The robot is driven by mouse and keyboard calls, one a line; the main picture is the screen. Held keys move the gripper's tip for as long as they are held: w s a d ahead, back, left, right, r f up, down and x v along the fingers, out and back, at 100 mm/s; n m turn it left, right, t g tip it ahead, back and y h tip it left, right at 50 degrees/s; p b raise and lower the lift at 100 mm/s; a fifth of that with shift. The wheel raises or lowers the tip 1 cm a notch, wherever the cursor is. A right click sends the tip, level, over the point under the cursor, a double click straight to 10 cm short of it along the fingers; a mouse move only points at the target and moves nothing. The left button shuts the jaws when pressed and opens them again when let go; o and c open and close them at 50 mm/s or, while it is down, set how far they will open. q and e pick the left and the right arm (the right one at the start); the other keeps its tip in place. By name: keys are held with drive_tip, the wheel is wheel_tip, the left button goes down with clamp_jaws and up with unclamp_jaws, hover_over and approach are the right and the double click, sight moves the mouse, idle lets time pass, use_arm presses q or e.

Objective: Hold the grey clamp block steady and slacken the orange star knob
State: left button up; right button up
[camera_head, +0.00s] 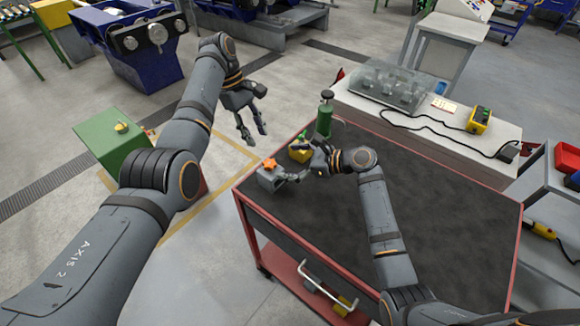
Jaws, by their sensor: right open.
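The grey clamp block (267,180) sits near the left corner of the dark-topped table. The orange star knob (270,164) is on top of it. My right gripper (297,173) is open and low over the table, just right of the block. One finger reaches close to the block's right side; I cannot tell whether it touches. My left gripper (255,134) is open and empty, its fingers pointing down. It hangs in the air above and left of the block in the picture, clear of the knob.
A yellow block (300,153) with a green top and a green bottle (324,120) stand behind the clamp block. The table (430,200) has a red rim and a clear right half. A white bench (440,125) adjoins behind; a green box (112,140) stands left.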

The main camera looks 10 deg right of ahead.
sight(261, 167)
drive_tip(key=shift+m, duration=0.5)
drive_tip(key=x, duration=0.3)
drive_tip(key=s+f+x, duration=0.1)
drive_tip(key=x, duration=0.6)
drive_tip(key=shift+s+a+f, duration=0.15)
drive_tip(key=shift+a+f, duration=0.05)
drive_tip(key=shift+c, duration=0.4)
drive_tip(key=shift+g, duration=0.3)
drive_tip(key=c, duration=1.8)
drive_tip(key=shift+c, duration=0.3)
